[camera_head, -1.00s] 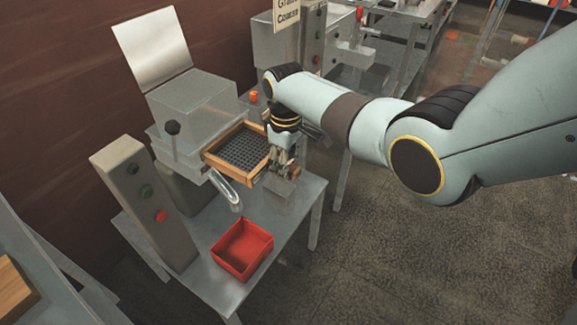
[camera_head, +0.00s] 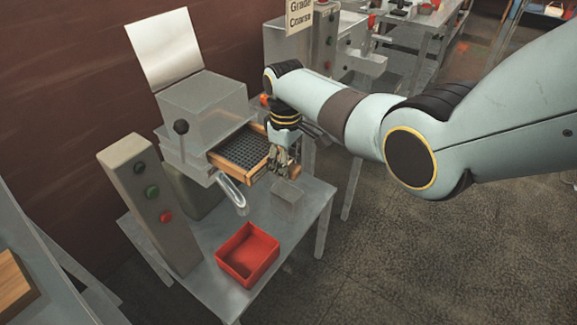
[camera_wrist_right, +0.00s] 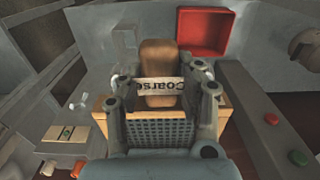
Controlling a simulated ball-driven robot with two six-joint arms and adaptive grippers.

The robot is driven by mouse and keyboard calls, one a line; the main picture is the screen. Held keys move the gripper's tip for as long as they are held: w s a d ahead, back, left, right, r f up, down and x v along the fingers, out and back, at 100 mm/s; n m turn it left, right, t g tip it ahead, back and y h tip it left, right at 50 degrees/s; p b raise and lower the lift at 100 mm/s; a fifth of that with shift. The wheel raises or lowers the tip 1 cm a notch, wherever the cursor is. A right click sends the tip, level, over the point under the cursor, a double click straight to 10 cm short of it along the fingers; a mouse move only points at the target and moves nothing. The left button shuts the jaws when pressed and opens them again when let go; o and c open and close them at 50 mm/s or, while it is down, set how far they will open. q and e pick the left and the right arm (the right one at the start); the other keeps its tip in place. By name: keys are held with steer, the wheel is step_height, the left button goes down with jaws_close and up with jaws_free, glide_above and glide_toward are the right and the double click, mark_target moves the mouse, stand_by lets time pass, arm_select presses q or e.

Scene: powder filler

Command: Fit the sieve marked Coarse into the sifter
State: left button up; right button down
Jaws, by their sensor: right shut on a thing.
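The sieve is a wooden-framed tray with a dark mesh (camera_head: 243,148), and it juts out of the front of the grey sifter (camera_head: 203,104). Its inner end is hidden inside the sifter, so I cannot tell how deep it sits. My right gripper (camera_head: 284,163) is shut on the sieve's handle at the outer end. In the right wrist view, the brown handle (camera_wrist_right: 160,58) stands between the fingers, and a white label (camera_wrist_right: 158,88) reading "Coarse" shows beside it. The mesh also shows there (camera_wrist_right: 160,132). My left gripper is not in view.
A red open box (camera_head: 247,254) sits on the metal table (camera_head: 205,285). A grey post with buttons (camera_head: 150,205) stands left of the sifter. A bent metal spout (camera_head: 233,194) hangs below the sieve. A "Grade Coarse" sign (camera_head: 299,16) is behind.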

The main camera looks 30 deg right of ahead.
mark_target(243, 142)
steer(key=shift+w+a+b, duration=0.35)
steer(key=shift+w+b, duration=0.5)
steer(key=shift+b, duration=0.05)
steer(key=shift+w+a+b, duration=0.35)
steer(key=shift+w+b, duration=0.5)
steer(key=shift+w+a+b, duration=0.25)
steer(key=shift+w+b, duration=0.4)
steer(key=shift+b, duration=0.25)
steer(key=shift+w+a+b, duration=0.3)
steer(key=shift+w+b, duration=0.4)
steer(key=shift+b, duration=0.2)
steer(key=shift+w+a+b, duration=0.25)
steer(key=shift+w+b, duration=0.4)
steer(key=shift+b, duration=0.25)
steer(key=shift+w+a+b, duration=0.3)
steer(key=shift+w+b, duration=0.35)
steer(key=shift+b, duration=0.5)
steer(key=shift+w+a+b, duration=0.25)
steer(key=shift+w+b, duration=0.4)
steer(key=shift+b, duration=0.45)
steer(key=shift+w+a+b, duration=0.3)
steer(key=shift+w+b, duration=0.35)
steer(key=shift+b, duration=0.75)
steer(key=shift+w+a+b, duration=0.25)
steer(key=shift+w+b, duration=0.4)
steer(key=shift+b, duration=0.7)
steer(key=c, duration=0.8)
jaws_free()
